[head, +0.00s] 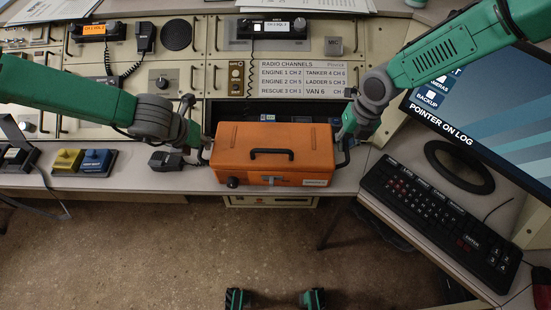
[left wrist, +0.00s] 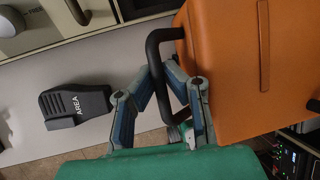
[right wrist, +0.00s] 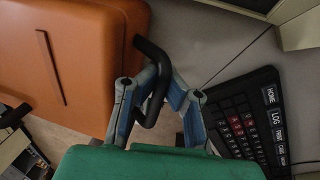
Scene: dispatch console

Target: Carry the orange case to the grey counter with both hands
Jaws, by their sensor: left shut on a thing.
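The orange case (head: 273,153) is level in the middle of the head view, with a black top handle and a black handle at each end. It overlaps the front edge of the pale grey counter (head: 190,181); I cannot tell whether it touches it. My left gripper (head: 203,150) is shut on the left end handle (left wrist: 160,45), which shows between its fingers in the left wrist view. My right gripper (head: 345,145) has its fingers closed around the right end handle (right wrist: 158,90) in the right wrist view. The counter directly under the case is hidden.
A radio panel (head: 300,78) stands behind the case. A black keyboard (head: 440,220) and a monitor (head: 485,110) are at the right. Open floor (head: 190,245) is in front.

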